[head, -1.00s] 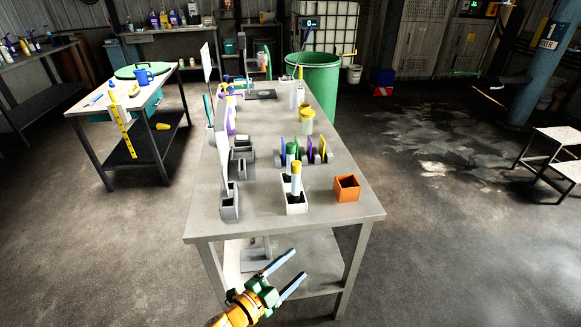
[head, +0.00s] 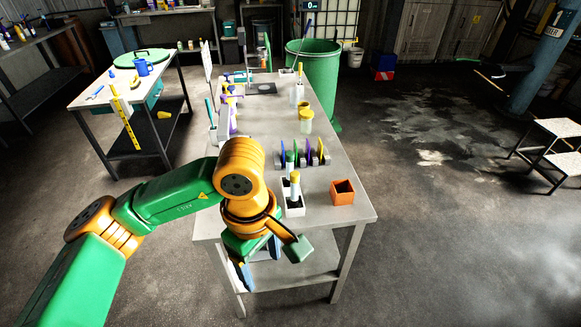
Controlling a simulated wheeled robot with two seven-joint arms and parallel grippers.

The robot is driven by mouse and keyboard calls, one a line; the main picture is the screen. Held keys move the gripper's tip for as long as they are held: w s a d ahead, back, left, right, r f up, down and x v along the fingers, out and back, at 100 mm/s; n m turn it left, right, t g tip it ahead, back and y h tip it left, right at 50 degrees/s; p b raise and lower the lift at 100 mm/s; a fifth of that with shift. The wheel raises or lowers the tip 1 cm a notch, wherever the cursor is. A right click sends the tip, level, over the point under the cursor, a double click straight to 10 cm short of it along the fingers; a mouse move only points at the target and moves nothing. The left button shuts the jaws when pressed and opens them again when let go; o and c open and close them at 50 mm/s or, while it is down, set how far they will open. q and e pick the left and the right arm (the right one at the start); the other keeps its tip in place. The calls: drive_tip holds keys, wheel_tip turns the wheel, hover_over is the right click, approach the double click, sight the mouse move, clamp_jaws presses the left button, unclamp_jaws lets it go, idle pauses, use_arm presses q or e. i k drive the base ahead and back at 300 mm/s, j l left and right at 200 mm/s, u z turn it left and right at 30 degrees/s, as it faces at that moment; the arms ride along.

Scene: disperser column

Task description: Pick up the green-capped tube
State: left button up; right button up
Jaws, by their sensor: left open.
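A tube with a green cap (head: 290,157) stands on the table just behind a yellow-capped tube (head: 295,182). Its lower part is hidden by the yellow-capped tube and the white holder (head: 294,209) in which that tube stands upright. My left gripper (head: 258,264) hangs at the table's near edge, in front of and to the left of these tubes. It is open, points downward and touches neither tube. My left arm comes in from the left and hides the table's near left part. My right gripper is not in view.
An orange open box (head: 342,192) stands right of the white holder. A rack with purple and yellow plates (head: 312,152) stands behind it. A yellow-lidded jar (head: 305,116) is farther back. The table (head: 345,216) is bare along its right front corner.

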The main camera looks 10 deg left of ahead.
sight(289, 155)
drive_tip(key=i, duration=1.4)
